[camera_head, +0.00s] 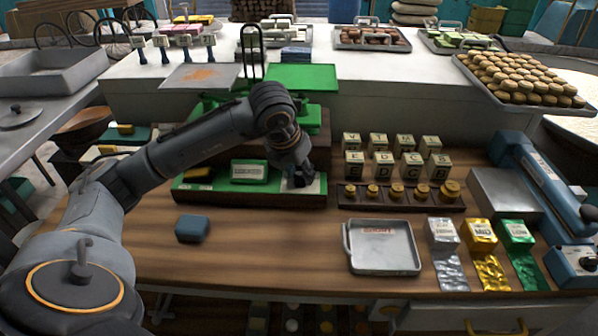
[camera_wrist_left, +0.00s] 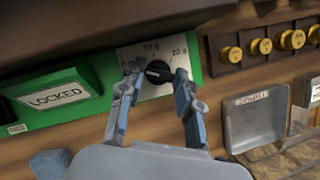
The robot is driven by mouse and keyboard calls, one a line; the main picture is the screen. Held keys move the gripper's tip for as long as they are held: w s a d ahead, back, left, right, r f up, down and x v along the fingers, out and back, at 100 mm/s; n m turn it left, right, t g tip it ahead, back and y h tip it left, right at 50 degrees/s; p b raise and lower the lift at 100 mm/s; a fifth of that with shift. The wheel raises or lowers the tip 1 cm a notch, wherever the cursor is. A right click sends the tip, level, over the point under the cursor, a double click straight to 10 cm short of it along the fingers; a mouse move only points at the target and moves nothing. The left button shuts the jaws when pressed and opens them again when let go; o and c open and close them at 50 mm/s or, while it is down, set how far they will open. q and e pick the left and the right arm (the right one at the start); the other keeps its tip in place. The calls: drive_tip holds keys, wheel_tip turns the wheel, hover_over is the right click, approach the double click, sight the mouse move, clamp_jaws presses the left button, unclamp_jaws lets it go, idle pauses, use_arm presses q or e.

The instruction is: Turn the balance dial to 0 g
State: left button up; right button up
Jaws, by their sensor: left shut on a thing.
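The balance is green, with a wide base (camera_head: 222,187) on the wooden bench. The black dial (camera_wrist_left: 158,72) sits on a pale plate (camera_wrist_left: 140,56) at the right end of the base, with marks around it; 10 g and 20 g can be read. I cannot tell clearly which mark the dial points to. My left gripper (camera_head: 303,178) reaches down to this plate and mostly hides the dial in the head view. In the left wrist view its fingers (camera_wrist_left: 158,88) are either side of the dial, shut on it. My right gripper is not in view.
A LOCKED sign (camera_wrist_left: 55,96) is left of the dial. The balance has a grey pan (camera_head: 200,76) with orange powder and a green pan (camera_head: 302,77). Brass weights (camera_head: 397,191) stand in a rack to the right. A blue block (camera_head: 192,228) and a metal tray (camera_head: 383,248) lie in front.

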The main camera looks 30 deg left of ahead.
use_arm(q)
drive_tip(key=shift+w+r, duration=0.1)
drive_tip(key=shift+r, duration=0.05)
drive_tip(key=o, duration=0.9)
drive_tip(key=v, duration=1.2)
